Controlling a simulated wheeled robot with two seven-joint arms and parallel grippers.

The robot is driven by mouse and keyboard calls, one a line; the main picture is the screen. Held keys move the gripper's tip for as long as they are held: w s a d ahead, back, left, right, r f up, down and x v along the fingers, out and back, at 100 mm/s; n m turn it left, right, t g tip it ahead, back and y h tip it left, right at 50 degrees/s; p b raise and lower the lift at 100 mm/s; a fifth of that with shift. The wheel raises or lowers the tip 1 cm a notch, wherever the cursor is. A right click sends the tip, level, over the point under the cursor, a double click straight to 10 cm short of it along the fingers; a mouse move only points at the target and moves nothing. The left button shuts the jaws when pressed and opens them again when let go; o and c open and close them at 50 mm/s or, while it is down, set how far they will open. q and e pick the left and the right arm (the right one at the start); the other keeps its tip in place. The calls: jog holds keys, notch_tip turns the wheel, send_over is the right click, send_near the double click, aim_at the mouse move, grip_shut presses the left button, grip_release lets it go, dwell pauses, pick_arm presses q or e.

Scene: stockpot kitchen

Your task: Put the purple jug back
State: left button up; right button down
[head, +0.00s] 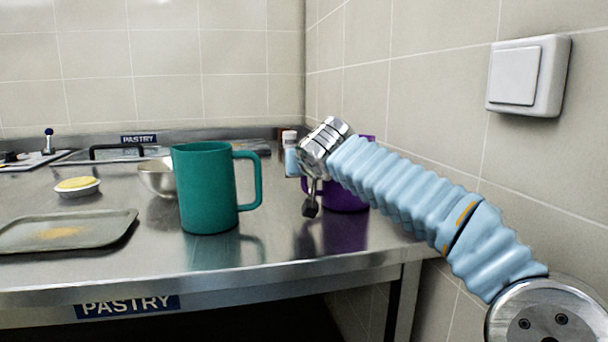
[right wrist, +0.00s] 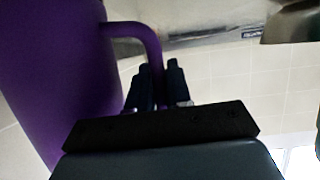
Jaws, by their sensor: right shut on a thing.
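The purple jug (head: 346,199) is at the right end of the steel counter, near the tiled side wall, and is partly hidden behind my right arm. My right gripper (head: 311,207) is at the jug's left side, where its handle is. In the right wrist view, the jug's body (right wrist: 58,70) fills the left side. There the fingers of my right gripper (right wrist: 158,88) are closed around the lower part of the purple handle (right wrist: 143,36). I cannot tell whether the jug's base touches the counter. My left gripper is not in view.
A teal jug (head: 207,188) stands left of the purple one, its handle facing right. A metal bowl (head: 156,180), a small dish (head: 78,188), a tray (head: 62,232) and a small bottle (head: 291,155) are also on the counter. The front strip of counter (head: 290,250) is bare.

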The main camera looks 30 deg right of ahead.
jog(key=c, duration=1)
grip_release()
jog(key=shift+f, duration=0.1)
jog(key=shift+c, duration=0.2)
jog(key=v, duration=1.2)
jog(key=shift+b, duration=0.35)
